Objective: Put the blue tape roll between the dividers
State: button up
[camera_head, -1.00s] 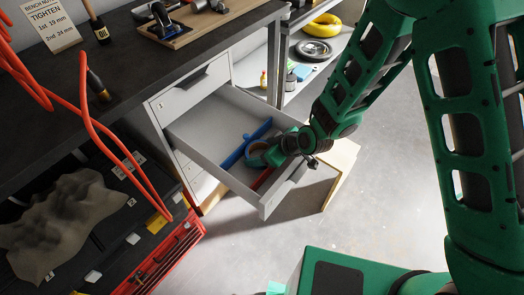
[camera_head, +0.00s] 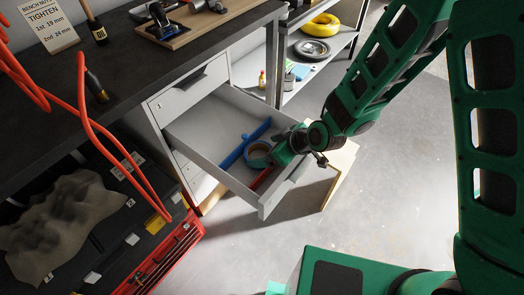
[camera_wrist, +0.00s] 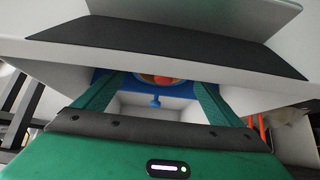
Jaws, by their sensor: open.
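The blue tape roll (camera_head: 251,156) is inside the open drawer (camera_head: 190,142), beside the blue divider (camera_head: 233,157). A red divider (camera_head: 262,180) lies on its near side, so the roll sits between the two. My gripper (camera_head: 276,154) is open at the roll's right side and hides part of it. In the wrist view, my two green fingers (camera_wrist: 162,84) are spread apart. A blue shape with an orange-red middle (camera_wrist: 155,78) shows between them, partly hidden by the drawer wall. I cannot tell whether the fingers touch the roll.
The drawer's front panel (camera_head: 275,196) and side walls stand close around my gripper. The workbench top (camera_head: 130,70) is above and left. A shelf with a yellow coil (camera_head: 322,25) stands behind. A red tool chest (camera_head: 165,255) is at lower left. The floor at right is clear.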

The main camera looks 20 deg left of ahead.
jog(key=v, duration=0.8)
jog(key=shift+f, duration=0.1)
jog(key=w+d+r+m+h, duration=0.2)
jog(key=d+r+m+h, duration=0.15)
jog(key=d, duration=1.05)
jog(key=w+d+r+m+h, duration=0.15)
jog(key=d+r+m, duration=0.3)
jog(key=d, duration=1.05)
jog(key=s+d+r+m+g+h, duration=0.1)
jog(key=s+d+r+m, duration=0.3)
jog(key=s+d, duration=0.5)
jog(key=s+d+r+m+g+h, duration=0.1)
jog(key=s+d+r+m, duration=0.4)
jog(key=s+d, duration=0.5)
jog(key=s+m+g, duration=0.1)
jog(key=s+m, duration=0.1)
jog(key=shift+d+m, duration=0.2)
jog(key=shift+m, duration=0.2)
jog(key=shift+s, duration=0.1)
